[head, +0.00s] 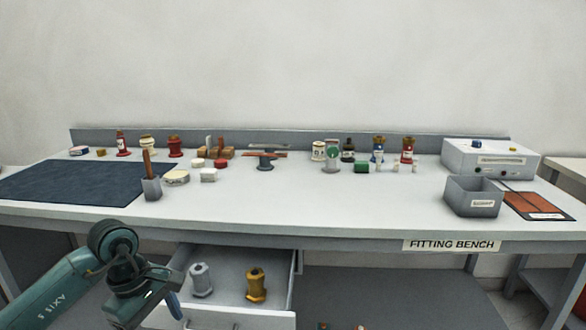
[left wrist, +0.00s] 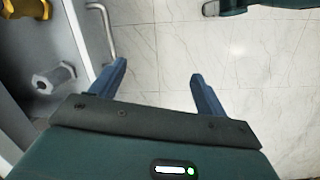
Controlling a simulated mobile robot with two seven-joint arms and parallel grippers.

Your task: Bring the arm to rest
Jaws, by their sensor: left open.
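My left gripper (left wrist: 159,70) is open, with nothing between its two blue fingers. The left wrist view looks down past the fingers at bare floor beside the drawer front. In the head view my left arm (head: 60,292) comes in low from the left. Its wrist is in front of the bench, at the left side of the open drawer, and a blue finger (head: 174,305) shows there. My right gripper is not in view.
The open drawer (head: 240,320) holds a grey bushing (head: 201,280) and a yellow bushing (head: 256,285), close to my left wrist. Its handle (left wrist: 102,32) shows in the left wrist view. The bench top (head: 330,205) above carries small parts and a grey bin (head: 473,197). The tiled floor (left wrist: 240,60) looks clear.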

